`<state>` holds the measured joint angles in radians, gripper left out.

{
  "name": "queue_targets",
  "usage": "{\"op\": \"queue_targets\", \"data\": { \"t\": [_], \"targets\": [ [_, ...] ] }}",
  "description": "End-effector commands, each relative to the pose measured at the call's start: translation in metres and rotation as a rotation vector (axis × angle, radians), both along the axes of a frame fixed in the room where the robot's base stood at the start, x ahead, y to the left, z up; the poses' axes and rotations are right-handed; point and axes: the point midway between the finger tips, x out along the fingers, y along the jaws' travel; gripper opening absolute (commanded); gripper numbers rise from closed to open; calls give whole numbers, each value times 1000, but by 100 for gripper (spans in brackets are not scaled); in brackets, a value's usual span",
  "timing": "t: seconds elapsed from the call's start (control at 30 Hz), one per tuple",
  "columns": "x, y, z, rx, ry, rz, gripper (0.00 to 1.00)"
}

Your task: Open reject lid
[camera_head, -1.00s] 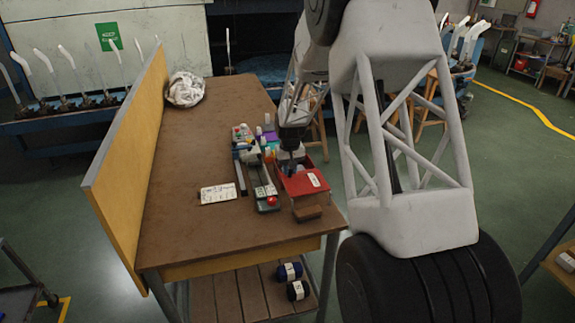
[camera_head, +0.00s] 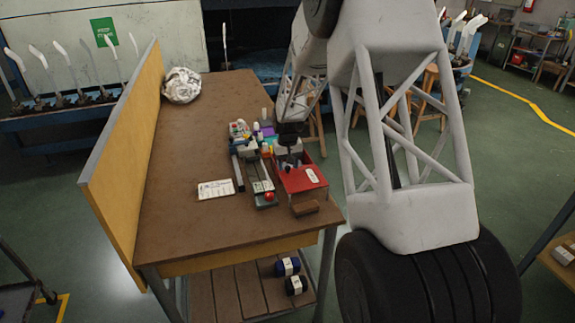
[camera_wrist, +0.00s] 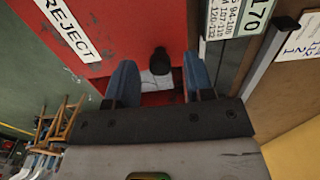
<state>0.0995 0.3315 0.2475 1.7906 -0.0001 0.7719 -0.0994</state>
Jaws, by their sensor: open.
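The red reject box (camera_head: 300,181) stands near the right edge of the table, with a white label on its lid (camera_head: 312,174). In the wrist view the red lid (camera_wrist: 110,30) fills the upper left and reads "REJECT". A dark round knob (camera_wrist: 161,62) shows between my fingertips. My gripper (camera_wrist: 160,78) is open, with one blue-grey finger on each side of the knob; I cannot tell whether either touches it. A pale patch and dark red surface show below the knob, partly hidden by the gripper. In the head view my gripper (camera_head: 290,160) is over the box's far end.
A grey device with a red button (camera_head: 268,196) stands close left of the box. A white card (camera_head: 216,189) lies further left. Small coloured items (camera_head: 258,132) crowd behind. A brown block (camera_head: 305,208) sits at the box's front. The table's front left (camera_head: 180,230) is clear.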

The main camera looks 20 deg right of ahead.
Motion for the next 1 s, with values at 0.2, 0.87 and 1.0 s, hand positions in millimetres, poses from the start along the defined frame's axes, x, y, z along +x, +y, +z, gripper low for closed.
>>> {"op": "queue_targets", "data": {
  "t": [0.2,0.87,1.0],
  "targets": [
    [0,0,17,0,-1,0,48],
    [0,0,76,0,-1,0,48],
    [0,0,76,0,-1,0,48]
  ]
}}
